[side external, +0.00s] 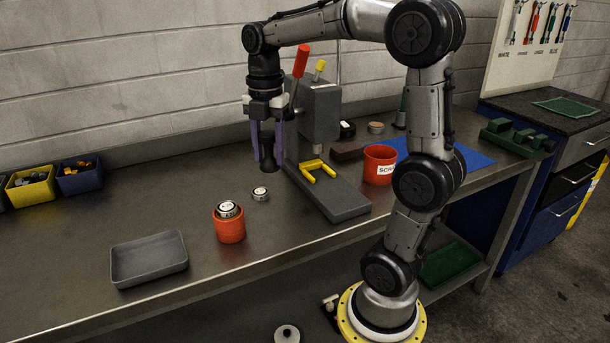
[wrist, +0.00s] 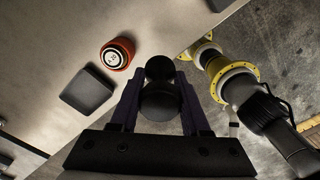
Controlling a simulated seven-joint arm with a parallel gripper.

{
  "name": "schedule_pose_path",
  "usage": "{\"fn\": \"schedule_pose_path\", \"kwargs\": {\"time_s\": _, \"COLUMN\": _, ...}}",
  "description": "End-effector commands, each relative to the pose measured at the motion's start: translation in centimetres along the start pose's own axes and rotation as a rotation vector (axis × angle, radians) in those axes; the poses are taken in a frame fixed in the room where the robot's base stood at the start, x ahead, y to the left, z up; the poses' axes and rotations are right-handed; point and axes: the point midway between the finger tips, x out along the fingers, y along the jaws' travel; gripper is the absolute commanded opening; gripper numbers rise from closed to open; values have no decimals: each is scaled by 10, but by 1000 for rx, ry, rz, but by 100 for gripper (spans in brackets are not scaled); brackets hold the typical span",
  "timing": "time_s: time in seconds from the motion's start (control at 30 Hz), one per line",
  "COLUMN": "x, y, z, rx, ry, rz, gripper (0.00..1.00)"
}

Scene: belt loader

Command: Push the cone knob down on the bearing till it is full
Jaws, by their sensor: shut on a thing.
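My gripper (side external: 266,158) is shut on a dark, flared cone knob (side external: 268,165), which hangs upright above the bench, clear of the surface. In the wrist view the knob (wrist: 160,98) sits between the two purple fingers. An orange cup (side external: 230,230) stands on the bench, in front of and lower than my gripper. A round, silver-rimmed bearing (side external: 228,208) sits in the top of the cup; it also shows in the wrist view (wrist: 113,56). The knob is apart from the bearing. A second small round metal piece (side external: 260,193) lies on the bench beside the cup.
A grey press (side external: 318,120) with a red-handled lever stands just right of my gripper. An empty grey tray (side external: 148,260) lies left of the cup. A red scrap bin (side external: 379,165) stands right of the press. Yellow and blue bins (side external: 80,181) are far left. The bench between them is clear.

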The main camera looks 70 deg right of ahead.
Motion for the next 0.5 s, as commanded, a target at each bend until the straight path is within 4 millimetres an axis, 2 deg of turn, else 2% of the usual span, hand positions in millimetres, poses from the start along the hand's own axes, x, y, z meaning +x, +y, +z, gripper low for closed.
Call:
{"fn": "schedule_pose_path", "kwargs": {"time_s": 0.03, "x": -1, "y": 22, "z": -1, "rx": -11, "ry": 1, "rz": -2, "gripper": 0}}
{"fn": "schedule_pose_path", "kwargs": {"time_s": 0.1, "x": -1, "y": 46, "z": -3, "rx": -26, "ry": 1, "rz": -3, "gripper": 0}}
{"fn": "schedule_pose_path", "kwargs": {"time_s": 0.23, "x": 5, "y": 82, "z": -12, "rx": -65, "ry": 1, "rz": -3, "gripper": 0}}
{"fn": "schedule_pose_path", "kwargs": {"time_s": 0.37, "x": 16, "y": 101, "z": -22, "rx": -103, "ry": 0, "rz": -2, "gripper": 0}}
{"fn": "schedule_pose_path", "kwargs": {"time_s": 0.5, "x": 26, "y": 103, "z": -28, "rx": -121, "ry": 0, "rz": -1, "gripper": 0}}
